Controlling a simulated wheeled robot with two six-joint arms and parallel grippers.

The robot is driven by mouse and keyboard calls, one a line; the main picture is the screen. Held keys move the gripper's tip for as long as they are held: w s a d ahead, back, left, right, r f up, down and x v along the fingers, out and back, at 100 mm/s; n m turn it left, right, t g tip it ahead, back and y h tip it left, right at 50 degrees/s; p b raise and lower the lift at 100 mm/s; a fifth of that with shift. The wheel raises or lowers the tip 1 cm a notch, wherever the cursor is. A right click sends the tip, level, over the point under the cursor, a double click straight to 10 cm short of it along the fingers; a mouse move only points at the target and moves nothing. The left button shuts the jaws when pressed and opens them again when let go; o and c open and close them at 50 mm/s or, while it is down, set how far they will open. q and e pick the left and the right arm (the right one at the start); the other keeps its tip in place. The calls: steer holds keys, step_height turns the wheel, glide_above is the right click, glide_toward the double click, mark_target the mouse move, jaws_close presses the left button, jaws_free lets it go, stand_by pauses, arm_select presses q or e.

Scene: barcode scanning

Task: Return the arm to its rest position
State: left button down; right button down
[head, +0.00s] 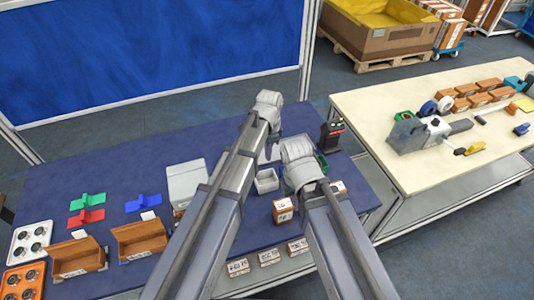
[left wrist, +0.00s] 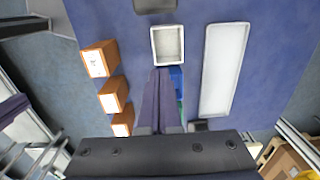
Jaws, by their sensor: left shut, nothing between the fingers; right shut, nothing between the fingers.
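My left gripper (head: 268,148) is the higher one in the head view, over the far part of the blue table (head: 135,175). In the left wrist view its fingers (left wrist: 163,72) are together, with nothing held between them, close to a small white bin (left wrist: 168,46). My right gripper (head: 302,178) is lower and to the right, above the table near the small bins; its fingertips are mostly hidden by its wrist. It is shut and empty. Both arms reach forward from the bottom of the head view.
The white bin (head: 267,181) and a green bin (head: 321,165) stand by the grippers. A black-and-red device (head: 331,136) is at the far right. Small boxes (head: 283,210) lie near the right arm. A grey box (head: 186,182) stands left. A cream table (head: 385,100) adjoins on the right.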

stand_by(0.3)
arm_select(q)
steer(key=s+f+n+b, duration=0.3)
steer(key=s, duration=0.3)
steer(key=s+a+f+n+b, duration=0.1)
steer(key=s+f+n+b, duration=0.2)
steer(key=s, duration=0.3)
steer(key=s+a+f+n+y+b, duration=0.1)
steer(key=s+f+n+b, duration=0.2)
steer(key=s, duration=0.4)
steer(key=shift+f+n+b, duration=0.25)
steer(key=shift+n+b, duration=0.05)
